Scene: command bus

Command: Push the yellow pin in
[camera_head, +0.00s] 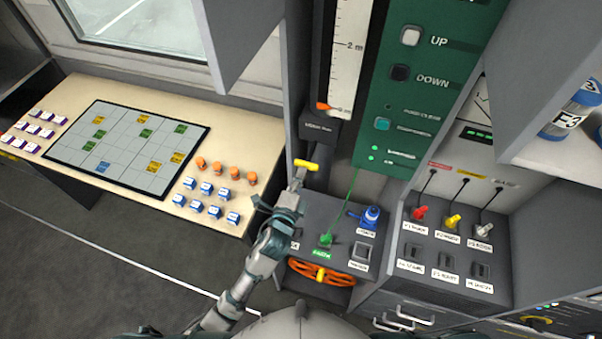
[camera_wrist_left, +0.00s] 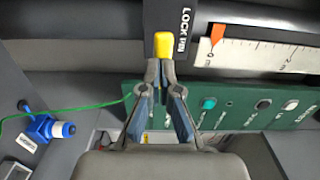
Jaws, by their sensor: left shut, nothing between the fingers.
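The yellow pin (camera_head: 306,165) sticks out of the dark mast column under the scale in the head view. In the left wrist view the yellow pin (camera_wrist_left: 163,45) stands just past my fingertips, beside the "LOCK PIN" label (camera_wrist_left: 184,30). My left gripper (camera_head: 300,178) is shut and empty, with its tips at or very near the pin's end; I cannot tell whether they touch. The left gripper also shows in the wrist view (camera_wrist_left: 160,72), fingertips together. My right gripper is not in view.
A green panel (camera_head: 400,131) with buttons stands right of the scale (camera_head: 348,50). Below are a console with a blue valve (camera_head: 370,217), a green plug (camera_head: 325,240) with its cable, and an orange handwheel (camera_head: 321,273). A table with a gridded board (camera_head: 128,146) is at left.

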